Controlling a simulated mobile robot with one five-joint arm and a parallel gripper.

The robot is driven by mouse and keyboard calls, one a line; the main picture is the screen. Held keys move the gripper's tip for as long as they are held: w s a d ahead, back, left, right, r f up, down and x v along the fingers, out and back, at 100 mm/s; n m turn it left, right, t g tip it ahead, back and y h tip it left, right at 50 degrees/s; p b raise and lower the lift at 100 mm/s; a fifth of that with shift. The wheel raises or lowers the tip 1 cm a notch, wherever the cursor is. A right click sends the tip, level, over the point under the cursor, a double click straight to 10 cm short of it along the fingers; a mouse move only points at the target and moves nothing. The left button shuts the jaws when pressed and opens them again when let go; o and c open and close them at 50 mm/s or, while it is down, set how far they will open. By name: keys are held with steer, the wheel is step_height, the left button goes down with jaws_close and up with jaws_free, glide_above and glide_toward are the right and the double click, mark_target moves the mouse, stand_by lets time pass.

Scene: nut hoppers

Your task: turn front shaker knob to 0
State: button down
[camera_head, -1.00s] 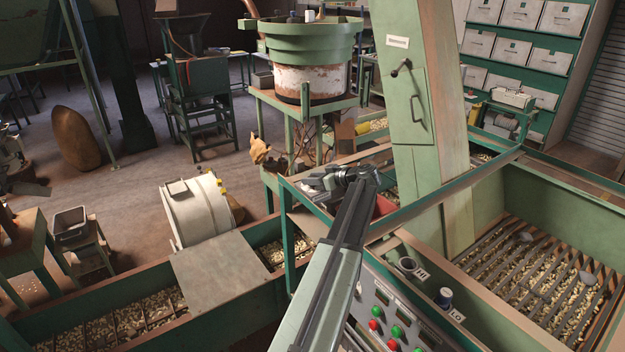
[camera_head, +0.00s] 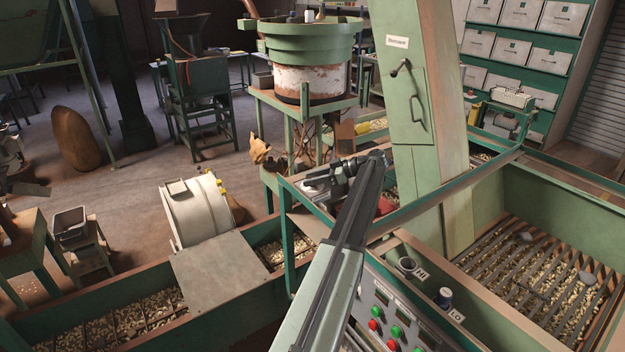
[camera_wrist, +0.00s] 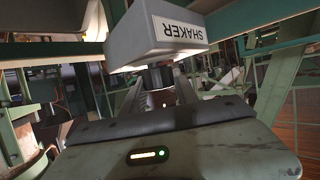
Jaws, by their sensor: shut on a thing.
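In the wrist view, a pale grey box with an upside-down SHAKER label (camera_wrist: 180,30) fills the upper middle. A dark round knob (camera_wrist: 157,75) sticks out from the box toward my gripper (camera_wrist: 158,90). The gripper is shut on the knob, and its fingers partly hide it. The knob's pointer and scale cannot be read. In the head view, my gripper (camera_head: 325,180) is at the green frame beyond the control panel, where my arm hides most of the knob and box.
The control panel (camera_head: 395,320) with red and green buttons lies below my arm. A green rail (camera_head: 450,200) runs along its right side, beside a tall green column (camera_head: 425,110). A green hopper with slats (camera_head: 540,270) is at right. A white drum (camera_head: 197,210) stands left.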

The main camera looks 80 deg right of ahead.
steer(key=shift+a+f, duration=0.1)
steer(key=c, duration=0.9)
jaws_free()
steer(key=shift+w, duration=0.1)
steer(key=shift+c, duration=0.2)
steer(key=shift+s+r, duration=0.25)
steer(key=shift+s, duration=0.1)
steer(key=p+v, duration=0.3)
steer(key=v, duration=0.4)
